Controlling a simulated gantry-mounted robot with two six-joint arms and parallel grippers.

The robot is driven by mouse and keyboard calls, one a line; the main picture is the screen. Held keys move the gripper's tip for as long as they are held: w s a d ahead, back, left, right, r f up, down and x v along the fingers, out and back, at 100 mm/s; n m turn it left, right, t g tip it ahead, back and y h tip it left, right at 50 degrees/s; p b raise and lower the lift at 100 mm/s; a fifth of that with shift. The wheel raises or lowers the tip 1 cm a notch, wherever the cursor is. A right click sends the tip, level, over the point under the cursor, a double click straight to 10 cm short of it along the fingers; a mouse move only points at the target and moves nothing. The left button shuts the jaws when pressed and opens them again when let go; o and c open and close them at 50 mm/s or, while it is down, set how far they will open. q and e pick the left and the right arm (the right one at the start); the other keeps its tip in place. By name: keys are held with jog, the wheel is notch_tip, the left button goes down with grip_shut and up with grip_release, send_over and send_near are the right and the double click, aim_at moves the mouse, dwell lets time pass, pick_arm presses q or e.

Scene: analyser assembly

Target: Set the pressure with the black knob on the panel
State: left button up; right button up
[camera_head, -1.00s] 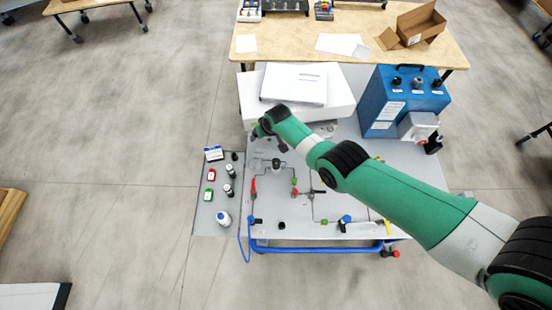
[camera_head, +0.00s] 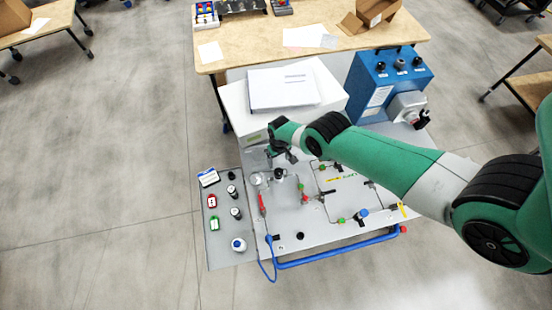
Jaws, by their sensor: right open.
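The grey panel (camera_head: 330,222) carries thin tubing, valves with red, green and blue handles, and a round pale gauge (camera_head: 256,179). A black knob (camera_head: 279,174) stands near the panel's back left, right of the gauge. Another small black round part (camera_head: 300,236) sits near the front edge; I cannot tell its function. My right gripper (camera_head: 281,157) points down just behind the black knob, close to it in the picture. Its jaws are open, small and partly hidden by the wrist; contact with the knob cannot be made out. My left gripper is not in view.
A white box (camera_head: 240,117) and a blue unit (camera_head: 380,88) stand behind the panel. A wooden table (camera_head: 240,58) is farther back. A blue rail (camera_head: 335,252) runs along the front.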

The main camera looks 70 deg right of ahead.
aim_at(279, 172)
notch_tip(279, 172, down, 11)
jog(key=b, duration=0.9)
jog(key=shift+b, duration=0.4)
jog(key=shift+r, duration=0.15)
jog(key=shift+c, duration=0.3)
grip_shut()
jog(key=shift+m, duration=1.5)
jog(key=shift+o, duration=0.3)
grip_release()
